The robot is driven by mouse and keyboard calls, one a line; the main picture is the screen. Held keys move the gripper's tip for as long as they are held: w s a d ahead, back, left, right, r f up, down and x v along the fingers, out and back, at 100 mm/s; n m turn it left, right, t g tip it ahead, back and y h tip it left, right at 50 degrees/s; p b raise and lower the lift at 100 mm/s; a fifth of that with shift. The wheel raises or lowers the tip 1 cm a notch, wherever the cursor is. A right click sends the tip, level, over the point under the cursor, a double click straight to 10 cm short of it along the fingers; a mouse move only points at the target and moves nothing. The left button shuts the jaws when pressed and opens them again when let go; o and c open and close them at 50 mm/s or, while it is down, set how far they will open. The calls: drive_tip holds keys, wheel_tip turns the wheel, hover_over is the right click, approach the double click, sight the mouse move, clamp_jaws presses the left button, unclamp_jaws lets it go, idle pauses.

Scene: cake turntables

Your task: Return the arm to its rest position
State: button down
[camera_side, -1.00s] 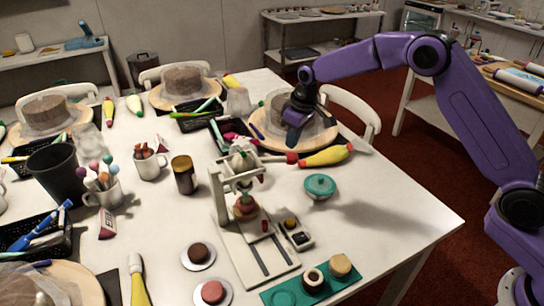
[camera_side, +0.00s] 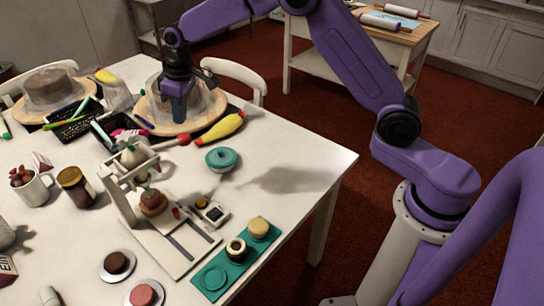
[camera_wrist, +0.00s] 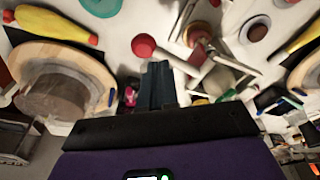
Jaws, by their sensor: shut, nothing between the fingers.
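My gripper (camera_side: 179,112) is at the far side of the white table, with its fingers pointing down in front of a cake turntable (camera_side: 205,118) in the side view. Its height above the table is hard to tell. The wrist view shows the fingers (camera_wrist: 157,82) together with nothing between them. The purple arm bends high and reaches in from the right. The wooden turntable and its dark cake under a clear cover also show at the left of the wrist view (camera_wrist: 98,73).
A teal tray (camera_side: 212,279) holds small cakes at the front. A chair (camera_side: 237,72) is behind the table. The table's right part (camera_side: 310,165) is clear.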

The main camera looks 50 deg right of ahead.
drive_tip(key=s+r+n+g, duration=0.1)
drive_tip(key=s+r+n, duration=0.15)
drive_tip(key=s, duration=0.95)
drive_tip(key=s+r+n, duration=0.1)
drive_tip(key=s+r, duration=0.2)
drive_tip(key=s, duration=0.9)
drive_tip(key=s+d+f+n, duration=0.1)
drive_tip(key=s+d, duration=0.4)
drive_tip(key=s, duration=0.4)
drive_tip(key=s+d+f+n, duration=0.1)
drive_tip(key=s+d, duration=0.5)
drive_tip(key=s, duration=0.3)
drive_tip(key=shift+s+d+g+h, duration=0.2)
drive_tip(key=shift+d+g+h, duration=0.1)
drive_tip(key=shift+h, duration=0.1)
